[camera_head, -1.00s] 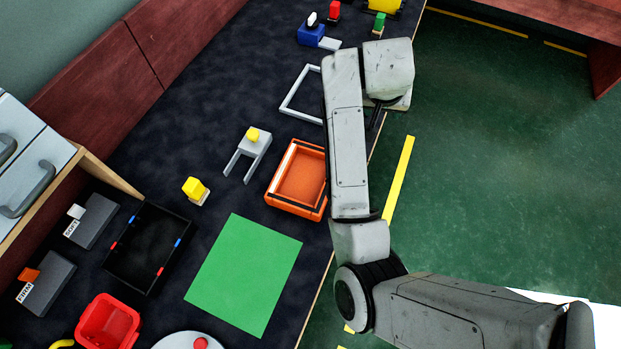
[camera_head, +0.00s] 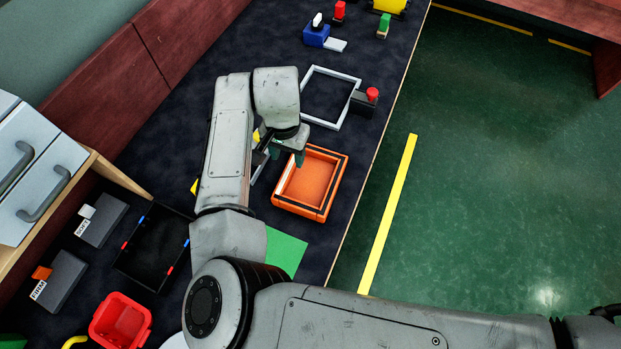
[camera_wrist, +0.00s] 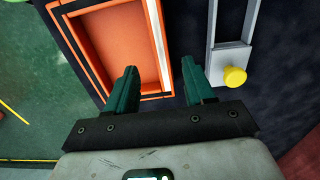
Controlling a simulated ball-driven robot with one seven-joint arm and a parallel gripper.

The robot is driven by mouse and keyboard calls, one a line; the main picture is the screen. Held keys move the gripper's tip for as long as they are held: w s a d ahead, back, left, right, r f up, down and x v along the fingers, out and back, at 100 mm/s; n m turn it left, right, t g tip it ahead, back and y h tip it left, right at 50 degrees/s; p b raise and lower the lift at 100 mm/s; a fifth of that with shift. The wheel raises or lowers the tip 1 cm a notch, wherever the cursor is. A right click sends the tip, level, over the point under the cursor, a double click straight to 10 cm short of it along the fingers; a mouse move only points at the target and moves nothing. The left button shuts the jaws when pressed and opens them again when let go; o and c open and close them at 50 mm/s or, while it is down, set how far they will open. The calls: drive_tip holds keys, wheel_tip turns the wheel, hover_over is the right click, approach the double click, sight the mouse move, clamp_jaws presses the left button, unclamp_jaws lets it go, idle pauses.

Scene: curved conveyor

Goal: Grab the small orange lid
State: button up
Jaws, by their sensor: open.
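A shallow orange rectangular piece (camera_head: 311,181) with a raised, dark-lined rim lies on the dark table near its right edge. It looks like a tray or an upturned lid; I cannot tell which. It also fills the upper left of the wrist view (camera_wrist: 128,45). My gripper (camera_head: 288,158) is above its upper left side. A much smaller orange block (camera_head: 41,272) sits on a grey labelled box at lower left.
A grey forked stand with a yellow knob (camera_wrist: 234,77) is beside my gripper. A white square frame (camera_head: 331,98) and a black box with a red button (camera_head: 372,94) lie beyond. A black bin (camera_head: 150,245) and red bin (camera_head: 120,322) stand lower left.

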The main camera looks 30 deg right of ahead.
sight(289, 169)
drive_tip(key=shift+a+f+p, duration=0.1)
drive_tip(key=shift+f+p, duration=0.3)
drive_tip(key=shift+f, duration=2.5)
drive_tip(key=shift+c, duration=0.5)
clamp_jaws()
